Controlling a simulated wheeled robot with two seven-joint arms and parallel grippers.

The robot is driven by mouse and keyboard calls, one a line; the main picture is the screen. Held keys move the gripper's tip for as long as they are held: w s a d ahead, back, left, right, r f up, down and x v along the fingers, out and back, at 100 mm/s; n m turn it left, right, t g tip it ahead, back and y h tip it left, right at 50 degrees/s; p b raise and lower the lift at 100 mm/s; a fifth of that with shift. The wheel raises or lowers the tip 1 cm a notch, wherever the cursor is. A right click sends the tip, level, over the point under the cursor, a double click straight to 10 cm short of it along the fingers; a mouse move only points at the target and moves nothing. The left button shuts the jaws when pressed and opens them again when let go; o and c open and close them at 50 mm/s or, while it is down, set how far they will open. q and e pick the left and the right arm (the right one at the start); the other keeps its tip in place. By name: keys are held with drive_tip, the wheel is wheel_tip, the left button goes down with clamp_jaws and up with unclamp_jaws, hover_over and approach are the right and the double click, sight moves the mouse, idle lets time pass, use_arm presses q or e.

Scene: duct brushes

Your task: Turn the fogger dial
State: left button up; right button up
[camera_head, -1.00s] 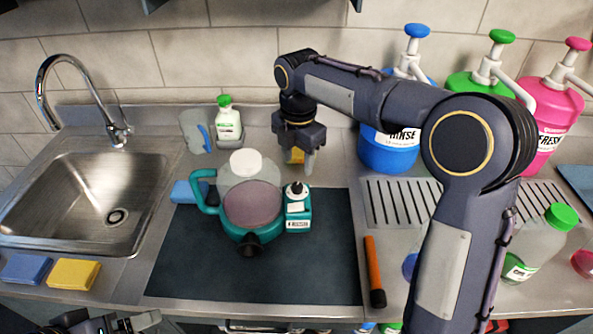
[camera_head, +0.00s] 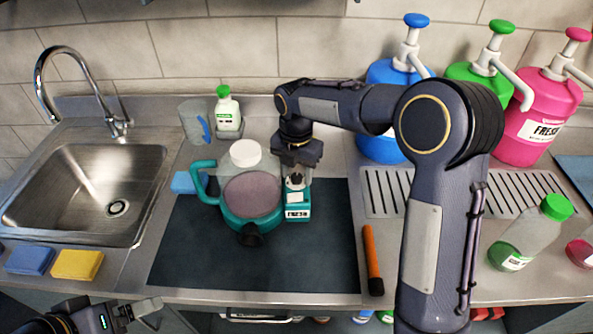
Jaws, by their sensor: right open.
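The teal fogger (camera_head: 252,222) stands on the dark mat, with a clear tank, a white cap (camera_head: 245,153) and a black nozzle facing the front edge. Its control box (camera_head: 298,212) is on its right side and bears a label that seems to read FRESH. The dark dial (camera_head: 296,180) is on top of that box. My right gripper (camera_head: 296,176) is open and points down right over the dial, with its fingers around or just above it; contact cannot be told. My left gripper (camera_head: 150,310) is at the lower left, away from the fogger, and its jaw opening is unclear.
A sink (camera_head: 90,190) is at left, with blue and yellow sponges (camera_head: 78,264) in front. An orange-handled tool (camera_head: 371,255) lies right of the mat (camera_head: 200,265). Blue, green and pink pump jugs (camera_head: 540,120) stand at the back right. A green-capped bottle (camera_head: 530,235) is at right.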

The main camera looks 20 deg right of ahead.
drive_tip(key=shift+c, duration=0.5)
drive_tip(key=c, duration=0.9)
drive_tip(key=shift+r+m, duration=0.1)
drive_tip(key=shift+m, duration=0.3)
drive_tip(key=shift+m+p, duration=0.65)
drive_tip(key=shift+m, duration=2.05)
drive_tip(key=o, duration=1)
